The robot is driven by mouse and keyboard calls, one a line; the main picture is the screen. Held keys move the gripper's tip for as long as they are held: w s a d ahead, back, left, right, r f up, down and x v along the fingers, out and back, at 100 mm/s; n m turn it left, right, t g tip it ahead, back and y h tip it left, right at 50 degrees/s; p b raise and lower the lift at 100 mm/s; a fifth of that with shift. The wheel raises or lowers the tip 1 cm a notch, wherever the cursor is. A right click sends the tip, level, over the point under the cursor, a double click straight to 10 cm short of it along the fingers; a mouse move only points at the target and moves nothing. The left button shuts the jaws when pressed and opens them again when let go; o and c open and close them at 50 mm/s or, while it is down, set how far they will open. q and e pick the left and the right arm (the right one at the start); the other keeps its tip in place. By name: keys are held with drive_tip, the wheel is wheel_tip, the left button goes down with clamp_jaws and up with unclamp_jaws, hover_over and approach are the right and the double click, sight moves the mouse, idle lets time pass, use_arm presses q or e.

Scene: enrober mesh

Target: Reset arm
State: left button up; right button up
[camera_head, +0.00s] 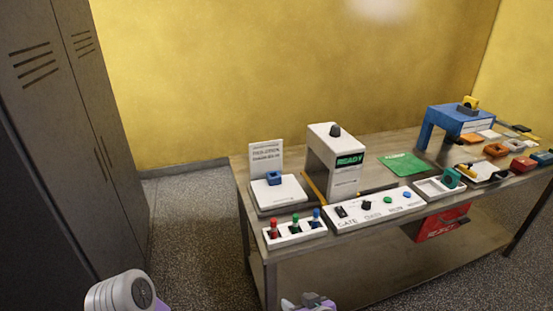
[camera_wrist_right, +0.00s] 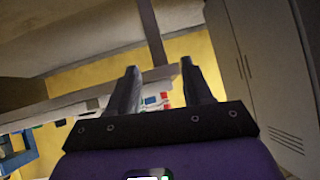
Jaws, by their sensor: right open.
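My right gripper (camera_head: 309,300) shows at the bottom edge of the head view, in front of the table and below the level of its top, mostly cut off by the frame. In the right wrist view, my right gripper (camera_wrist_right: 159,72) has its two dark fingers apart with nothing held between them. The table and its items lie beyond the fingers there, tilted in the picture. A white and purple part of my left arm shows at the lower left of the head view; its gripper is out of sight.
A long table (camera_head: 290,285) holds a white panel with knobs (camera_head: 375,207), a rack of coloured pegs (camera_head: 295,233), a white READY machine (camera_head: 336,160), a green mat (camera_head: 404,166) and a blue stand (camera_head: 460,119). A red box (camera_head: 440,224) sits below. Grey lockers (camera_head: 70,150) stand left; floor between is clear.

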drive_tip(key=s+d+f+m+g, duration=0.1)
drive_tip(key=s+f+m+g, duration=0.1)
drive_tip(key=s+f, duration=0.3)
drive_tip(key=s+d+f+m+g+p, duration=0.1)
drive_tip(key=s+f, duration=0.4)
drive_tip(key=f, duration=0.7)
drive_tip(key=s+d+f+m+g+p, duration=0.1)
drive_tip(key=s+d+f+m+g, duration=0.1)
drive_tip(key=s+f+g, duration=0.3)
wheel_tip(320, 180, down, 4)
drive_tip(key=shift+d+r+m+g+h, duration=0.15)
drive_tip(key=shift+m+g+h, duration=0.15)
drive_tip(key=shift+m, duration=0.4)
